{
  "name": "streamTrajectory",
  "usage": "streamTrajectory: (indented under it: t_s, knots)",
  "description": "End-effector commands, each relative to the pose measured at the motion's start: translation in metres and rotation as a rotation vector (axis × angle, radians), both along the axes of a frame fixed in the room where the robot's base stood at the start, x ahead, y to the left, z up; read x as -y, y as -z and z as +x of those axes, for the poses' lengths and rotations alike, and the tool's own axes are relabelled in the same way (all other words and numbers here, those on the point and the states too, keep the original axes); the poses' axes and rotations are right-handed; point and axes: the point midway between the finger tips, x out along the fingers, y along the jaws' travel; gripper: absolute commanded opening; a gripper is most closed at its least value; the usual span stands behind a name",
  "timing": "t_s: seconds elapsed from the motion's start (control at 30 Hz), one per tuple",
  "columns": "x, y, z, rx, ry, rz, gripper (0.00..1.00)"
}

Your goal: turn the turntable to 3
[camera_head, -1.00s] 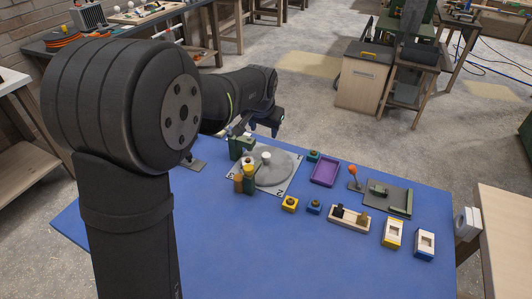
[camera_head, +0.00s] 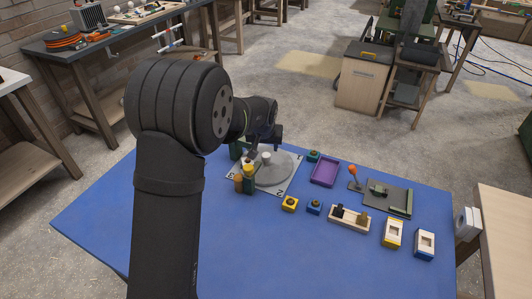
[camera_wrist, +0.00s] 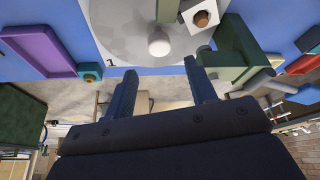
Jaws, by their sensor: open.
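The turntable is a grey disc (camera_head: 275,174) on a pale square plate with number marks, on the blue table. A "2" is readable at its near corner in the head view. A white knob (camera_head: 266,157) stands up from the disc; it also shows in the wrist view (camera_wrist: 159,44), just beyond and between my fingertips. My gripper (camera_wrist: 161,70) is open and empty, its two fingers apart and pointing at the knob, not visibly touching it. In the head view my gripper is partly hidden behind my arm, close to the turntable's far left side.
A green block (camera_wrist: 238,48) stands close to my right finger in the wrist view. A purple tray (camera_head: 325,172) and several small blocks lie to the right. The table's front left is clear.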

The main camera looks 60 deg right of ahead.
Motion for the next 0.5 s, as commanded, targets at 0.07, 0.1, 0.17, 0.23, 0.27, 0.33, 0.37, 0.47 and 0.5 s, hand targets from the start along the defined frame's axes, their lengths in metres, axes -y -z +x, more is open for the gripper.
streamTrajectory:
  t_s: [0.07, 0.1, 0.17, 0.23, 0.27, 0.33, 0.37, 0.47, 0.5]
  knots:
    - [0.005, 0.016, 0.002, -0.001, 0.000, 0.002, 0.51]
    - [0.008, 0.022, 0.003, -0.001, 0.000, 0.002, 0.51]
    - [0.011, 0.031, 0.004, -0.001, 0.000, 0.003, 0.51]
    - [0.015, 0.039, 0.005, 0.000, 0.000, 0.000, 0.51]
    - [0.016, 0.042, 0.006, 0.000, 0.000, 0.001, 0.51]
    - [0.018, 0.048, 0.006, 0.000, 0.000, 0.001, 0.51]
    - [0.019, 0.050, 0.007, 0.000, 0.000, 0.001, 0.51]
    - [0.021, 0.054, 0.007, 0.000, 0.000, 0.000, 0.51]
    - [0.022, 0.055, 0.008, 0.000, 0.000, 0.000, 0.51]
